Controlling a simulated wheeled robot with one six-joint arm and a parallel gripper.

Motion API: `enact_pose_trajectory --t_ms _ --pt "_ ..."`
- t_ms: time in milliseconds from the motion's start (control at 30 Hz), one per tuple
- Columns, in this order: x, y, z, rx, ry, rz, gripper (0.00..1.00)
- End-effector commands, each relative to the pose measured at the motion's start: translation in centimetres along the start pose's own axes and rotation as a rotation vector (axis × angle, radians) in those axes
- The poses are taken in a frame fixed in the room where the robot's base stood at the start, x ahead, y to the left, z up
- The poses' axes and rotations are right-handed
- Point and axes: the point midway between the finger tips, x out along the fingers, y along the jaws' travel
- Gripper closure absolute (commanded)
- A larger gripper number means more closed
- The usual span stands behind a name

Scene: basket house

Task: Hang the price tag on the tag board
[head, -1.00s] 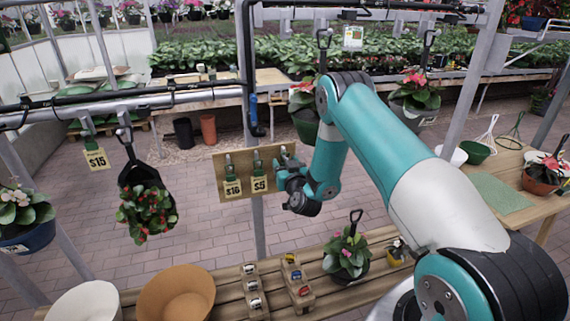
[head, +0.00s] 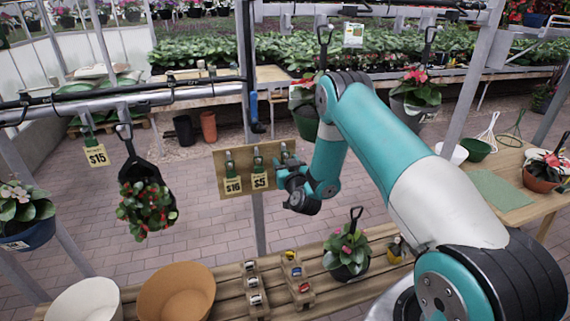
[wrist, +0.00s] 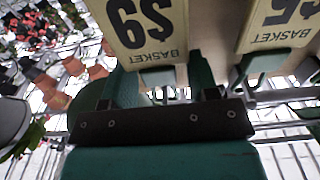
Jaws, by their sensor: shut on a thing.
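The tan tag board (head: 243,163) hangs near the middle of the head view. A $16 tag (head: 233,185) and a $5 tag (head: 260,181) hang on it from hooks. My gripper (head: 284,165) is at the board's right part, right of the $5 tag. In the wrist view my gripper (wrist: 158,95) is shut on the price tag (wrist: 145,28) by its green clip. My gripper hides the third hook's contact with the clip.
A $15 tag (head: 96,155) and a black hanging basket (head: 145,185) hang from the rail at left. Below, the slatted bench (head: 225,288) holds pots, small tag racks (head: 298,284) and a potted plant (head: 347,250). A post stands behind the board.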

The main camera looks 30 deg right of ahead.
Motion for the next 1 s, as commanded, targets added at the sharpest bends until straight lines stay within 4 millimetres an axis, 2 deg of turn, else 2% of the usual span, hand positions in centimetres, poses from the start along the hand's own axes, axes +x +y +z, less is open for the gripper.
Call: enact_pose_trajectory --t_ms 33,133,467,633,800,1000 --pt "0.0 0.0 0.0 0.000 0.000 0.000 0.39" --pt "0.0 0.0 0.0 0.000 0.000 0.000 0.16" --pt "-0.1 0.0 0.1 0.000 0.000 0.000 0.16" --pt "-1.1 0.0 0.6 -0.002 0.000 0.001 0.16" --pt "-3.1 -0.1 0.9 -0.002 0.001 -0.001 0.16" --pt "-8.1 -0.1 0.7 0.000 -0.002 -0.001 0.16"
